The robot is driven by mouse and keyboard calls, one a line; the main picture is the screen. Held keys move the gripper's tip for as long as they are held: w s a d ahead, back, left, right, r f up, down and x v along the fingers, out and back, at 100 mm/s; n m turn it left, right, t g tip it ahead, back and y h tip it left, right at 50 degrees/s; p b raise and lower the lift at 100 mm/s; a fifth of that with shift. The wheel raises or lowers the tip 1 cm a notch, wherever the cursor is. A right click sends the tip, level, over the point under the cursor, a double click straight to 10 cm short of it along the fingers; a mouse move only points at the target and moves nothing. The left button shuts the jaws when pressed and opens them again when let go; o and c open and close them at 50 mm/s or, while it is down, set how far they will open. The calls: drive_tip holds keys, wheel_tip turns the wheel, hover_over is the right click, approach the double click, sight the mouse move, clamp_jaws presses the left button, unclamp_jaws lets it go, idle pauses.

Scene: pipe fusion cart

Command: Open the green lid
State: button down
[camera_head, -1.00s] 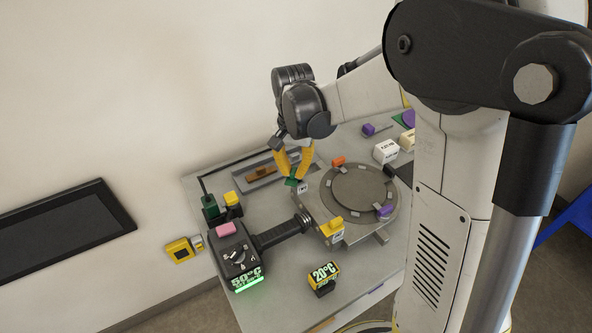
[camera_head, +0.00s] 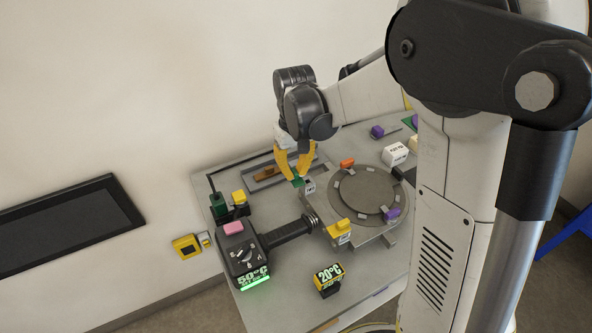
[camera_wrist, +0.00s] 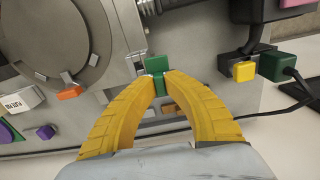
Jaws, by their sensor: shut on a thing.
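The green lid (camera_head: 298,182) is a small green block at the left edge of the round grey plate fixture, beside a small pale labelled block (camera_head: 309,186). My gripper (camera_head: 296,174) has yellow fingers that come down from above onto the lid. In the wrist view the green lid (camera_wrist: 156,64) shows at the fingertips of my gripper (camera_wrist: 158,78), and the tips close on its lower part. The fingers partly hide it, and I cannot tell how far it is tilted.
A round plate (camera_head: 362,190) with orange, yellow and purple tabs lies right of the gripper. A black 50°C device (camera_head: 243,255) and a 20°C block (camera_head: 328,280) stand nearer. A shallow tray (camera_head: 262,180) lies behind. Green and yellow blocks (camera_head: 219,204) stand at left.

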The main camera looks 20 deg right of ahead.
sight(295, 172)
idle(0.3)
drive_tip(key=c, duration=1.5)
unclamp_jaws()
drive_tip(key=shift+o, duration=0.2)
wheel_tip(295, 172, up, 12)
drive_tip(key=shift+s, duration=0.1)
